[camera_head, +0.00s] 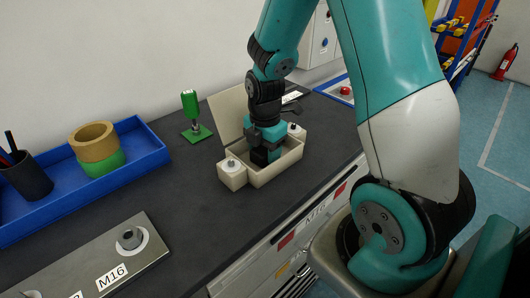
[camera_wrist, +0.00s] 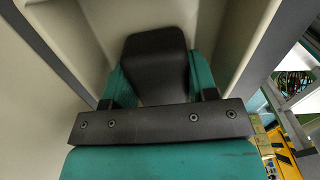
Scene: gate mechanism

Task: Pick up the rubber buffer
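The rubber buffer (camera_wrist: 157,62) is a black block with rounded corners, seen between my gripper's two teal fingers in the wrist view. In the head view it is a dark shape (camera_head: 260,156) low in the beige box (camera_head: 284,174). My gripper (camera_head: 268,140) points down into this box. In the wrist view my gripper (camera_wrist: 158,85) has one finger against each side of the buffer, with no clear gap. The buffer's lower part is hidden by the gripper, and I cannot tell whether it touches the box floor.
The box's raised lid (camera_head: 229,116) stands behind my gripper, and its walls are close around it. A green post (camera_head: 191,104) stands to the left. A blue tray (camera_head: 140,147) holds rings and a dark cup.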

